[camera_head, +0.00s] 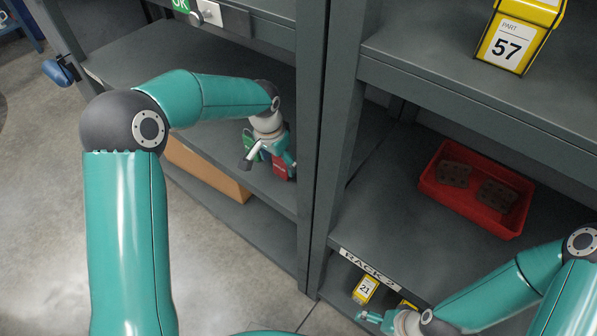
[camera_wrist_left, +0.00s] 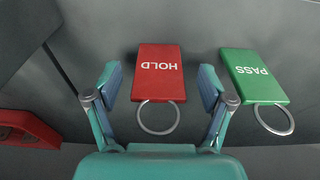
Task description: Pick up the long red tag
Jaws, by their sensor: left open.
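The red tag (camera_wrist_left: 160,72), marked HOLD, lies on a grey shelf with a metal ring at its near end. It also shows in the head view (camera_head: 280,167), partly covered by my gripper. My left gripper (camera_head: 268,162) is open over the middle-left shelf. In the left wrist view, its two fingers (camera_wrist_left: 160,88) stand on either side of the red tag, with gaps between.
A green PASS tag (camera_wrist_left: 252,76) with a ring lies just right of the red one. A red object (camera_wrist_left: 24,128) is at the wrist view's left edge. A red tray (camera_head: 447,198) with dark parts stands on the right shelf. A rack post (camera_head: 312,150) divides the bays.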

